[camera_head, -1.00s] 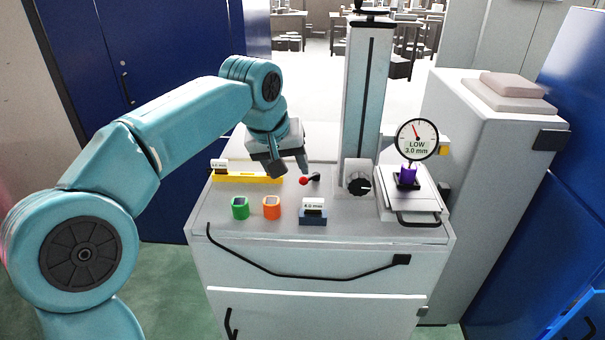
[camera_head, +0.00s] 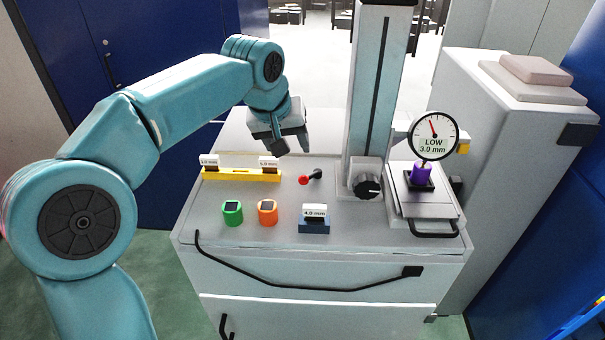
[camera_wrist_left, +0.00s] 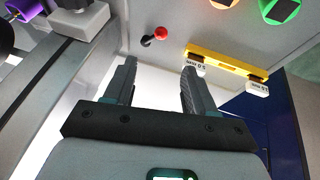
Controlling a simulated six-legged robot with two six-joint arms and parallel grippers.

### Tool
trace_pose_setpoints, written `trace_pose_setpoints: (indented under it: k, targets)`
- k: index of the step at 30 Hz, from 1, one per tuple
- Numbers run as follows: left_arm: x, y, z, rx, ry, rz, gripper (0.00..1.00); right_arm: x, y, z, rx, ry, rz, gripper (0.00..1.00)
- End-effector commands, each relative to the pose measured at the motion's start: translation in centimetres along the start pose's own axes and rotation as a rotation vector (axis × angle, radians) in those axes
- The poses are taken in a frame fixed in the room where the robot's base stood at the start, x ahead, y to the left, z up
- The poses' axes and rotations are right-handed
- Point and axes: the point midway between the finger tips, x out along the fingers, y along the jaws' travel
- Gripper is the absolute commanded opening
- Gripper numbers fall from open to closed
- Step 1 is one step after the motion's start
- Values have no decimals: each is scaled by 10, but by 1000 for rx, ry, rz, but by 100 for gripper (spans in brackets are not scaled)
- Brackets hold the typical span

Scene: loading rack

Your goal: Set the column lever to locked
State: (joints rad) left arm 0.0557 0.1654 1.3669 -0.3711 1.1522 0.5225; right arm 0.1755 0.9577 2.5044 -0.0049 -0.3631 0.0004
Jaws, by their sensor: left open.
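The column lever (camera_head: 310,177) is a short black lever with a red knob on the bench top, left of the column's base. It also shows in the left wrist view (camera_wrist_left: 155,37), beyond the fingertips. The white column (camera_head: 372,100) stands upright behind it, with a black knob (camera_head: 368,187) at its foot. My left gripper (camera_head: 292,150) is open and empty, above and behind the lever, apart from it. Its two fingers (camera_wrist_left: 158,68) show spread in the left wrist view with nothing between them. My right gripper is in neither view.
A yellow rack (camera_head: 240,175) with small label cards lies left of the lever. Green (camera_head: 232,213) and orange (camera_head: 267,212) pieces and a blue card holder (camera_head: 314,226) stand in front. A dial gauge (camera_head: 433,136) hangs over a purple piece (camera_head: 421,174) at right.

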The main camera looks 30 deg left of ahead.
Motion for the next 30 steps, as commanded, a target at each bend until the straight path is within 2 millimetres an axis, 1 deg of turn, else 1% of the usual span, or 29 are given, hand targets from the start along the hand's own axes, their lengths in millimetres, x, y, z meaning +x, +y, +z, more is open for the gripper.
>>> trace_pose_setpoints:
  k: [1,9,15,18,21,25,30]
  targets:
    - [11,-1,2,0,-5,-3,55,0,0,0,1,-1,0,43]
    - [76,0,3,-1,-7,-3,55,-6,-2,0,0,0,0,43]
    - [116,-1,2,0,-5,-2,55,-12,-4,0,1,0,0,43]
    - [130,-1,0,0,-3,-2,55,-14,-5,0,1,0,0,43]
    - [138,-1,0,0,-2,-1,55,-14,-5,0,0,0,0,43]
    - [143,-1,-1,0,-1,0,55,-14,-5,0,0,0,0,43]
    - [143,-1,-1,0,0,0,55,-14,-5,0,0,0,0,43]
